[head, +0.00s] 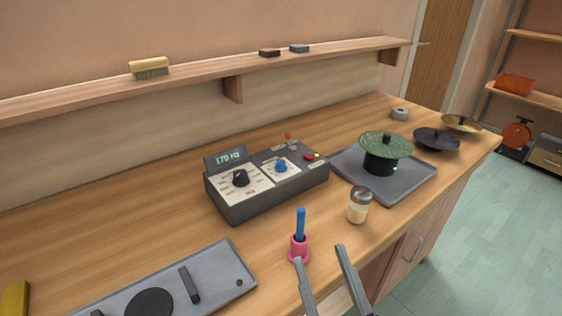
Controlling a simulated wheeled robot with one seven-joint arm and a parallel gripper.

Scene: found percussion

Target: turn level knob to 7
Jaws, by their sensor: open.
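A dark grey control box (261,201) stands on the wooden counter, with a small display (228,158) that seems to read 170 Hz. A black knob (240,178) sits on its left cream panel and a smaller blue knob (281,166) on its right panel. The scale markings are too small to read, so I cannot tell which knob is the level knob or its setting. My gripper (321,254) is open and empty at the bottom, in front of the box and apart from both knobs.
A pink holder (299,247) with a blue handle (300,224) stands close to my gripper. A shaker jar (358,206) is right of it. A grey tray (420,177) bears a black stand with a green lid-like disc (385,145). A grey plate (227,259) lies front left.

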